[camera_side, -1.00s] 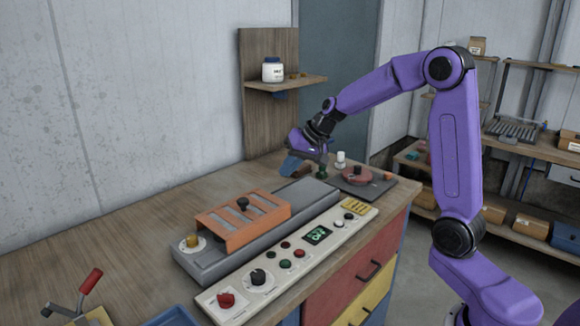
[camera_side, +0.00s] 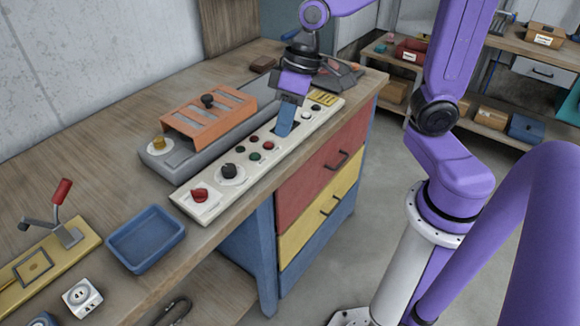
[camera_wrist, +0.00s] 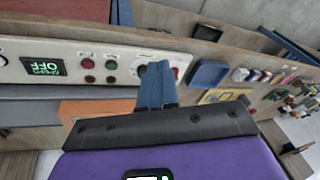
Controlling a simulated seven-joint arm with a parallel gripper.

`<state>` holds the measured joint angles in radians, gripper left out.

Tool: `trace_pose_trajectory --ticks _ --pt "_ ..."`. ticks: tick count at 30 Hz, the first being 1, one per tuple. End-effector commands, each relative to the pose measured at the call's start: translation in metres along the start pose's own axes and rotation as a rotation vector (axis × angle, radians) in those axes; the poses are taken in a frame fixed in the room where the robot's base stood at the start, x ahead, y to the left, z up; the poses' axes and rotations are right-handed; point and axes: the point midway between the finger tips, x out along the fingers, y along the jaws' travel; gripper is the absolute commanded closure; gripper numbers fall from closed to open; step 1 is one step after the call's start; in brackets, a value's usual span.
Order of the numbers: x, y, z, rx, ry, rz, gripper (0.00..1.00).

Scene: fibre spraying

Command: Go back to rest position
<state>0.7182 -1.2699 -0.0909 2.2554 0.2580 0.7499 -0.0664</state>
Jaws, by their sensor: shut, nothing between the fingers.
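My gripper (camera_side: 286,120) is in the side view, pointing down over the long control panel (camera_side: 213,208), with its blue fingers together and nothing between them. It hides part of the panel near the display. In the wrist view my gripper (camera_wrist: 157,85) shows as a blue pair of closed fingers, with the panel (camera_wrist: 70,48) behind it. The wrist view's display (camera_wrist: 43,67) reads OFF, seen upside down. The orange slotted cover (camera_side: 190,128) sits on the grey machine (camera_side: 165,160) left of the fingers.
A blue tray (camera_side: 147,238) and a red-handled clamp (camera_side: 62,192) on a yellow plate stand on the bench at the front left. Red and yellow drawers (camera_side: 305,222) lie under the panel. Shelves with boxes (camera_side: 545,35) stand behind. Open floor lies right of the bench.

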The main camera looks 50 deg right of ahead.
Motion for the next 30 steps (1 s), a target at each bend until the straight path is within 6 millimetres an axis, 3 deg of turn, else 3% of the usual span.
trace_pose_trajectory --ticks 6,15,21,30 --pt "0.0 -0.03 0.068 -0.254 -0.114 0.027 1.0" --pt "-0.004 -0.038 0.143 -0.554 -0.223 0.086 1.0" --pt "-0.006 -0.035 0.162 -0.638 -0.248 0.109 1.0" --pt "-0.006 -0.035 0.164 -0.646 -0.251 0.111 1.0"
